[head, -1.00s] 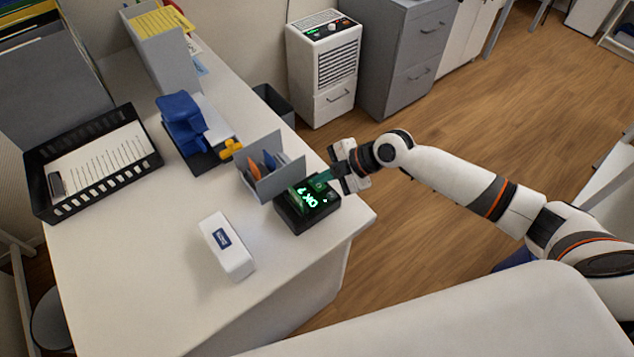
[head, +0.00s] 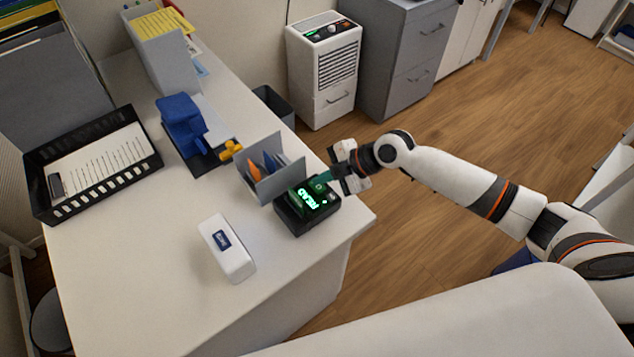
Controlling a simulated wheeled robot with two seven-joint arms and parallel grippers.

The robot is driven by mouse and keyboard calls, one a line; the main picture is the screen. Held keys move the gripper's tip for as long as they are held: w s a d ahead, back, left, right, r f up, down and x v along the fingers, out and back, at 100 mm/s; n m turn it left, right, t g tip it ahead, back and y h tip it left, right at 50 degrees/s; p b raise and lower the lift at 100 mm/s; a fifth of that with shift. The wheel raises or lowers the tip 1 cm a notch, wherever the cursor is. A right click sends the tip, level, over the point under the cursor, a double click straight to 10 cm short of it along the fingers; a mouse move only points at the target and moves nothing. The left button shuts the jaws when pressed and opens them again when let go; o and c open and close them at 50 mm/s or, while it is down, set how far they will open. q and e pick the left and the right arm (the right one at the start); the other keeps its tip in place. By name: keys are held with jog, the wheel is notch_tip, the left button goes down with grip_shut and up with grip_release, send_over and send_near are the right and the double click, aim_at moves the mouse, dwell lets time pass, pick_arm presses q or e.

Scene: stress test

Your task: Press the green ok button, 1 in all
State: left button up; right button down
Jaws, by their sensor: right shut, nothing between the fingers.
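A black device (head: 296,223) with a lit green display (head: 308,199) stands near the right edge of the white desk. The green ok button (head: 319,187) is on its top, at the upper right of the display. My right gripper (head: 328,179) is shut and empty, with its fingertips at the button. I cannot tell whether they touch it or are just above it. The gripper partly hides the device's upper right corner. My left gripper is not in view.
A grey organiser (head: 272,178) with cards stands right beside the device. A white box (head: 227,248) lies to its lower left. A blue-and-black desk item (head: 183,123), a black paper tray (head: 105,189) and a grey file holder (head: 172,65) stand farther left. The desk's front is clear.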

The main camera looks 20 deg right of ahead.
aim_at(323, 186)
jog(key=shift+r, duration=0.45)
jog(key=shift+r, duration=0.1)
jog(key=shift+r+p, duration=1.85)
jog(key=shift+r, duration=0.6)
jog(key=shift+f, duration=0.1)
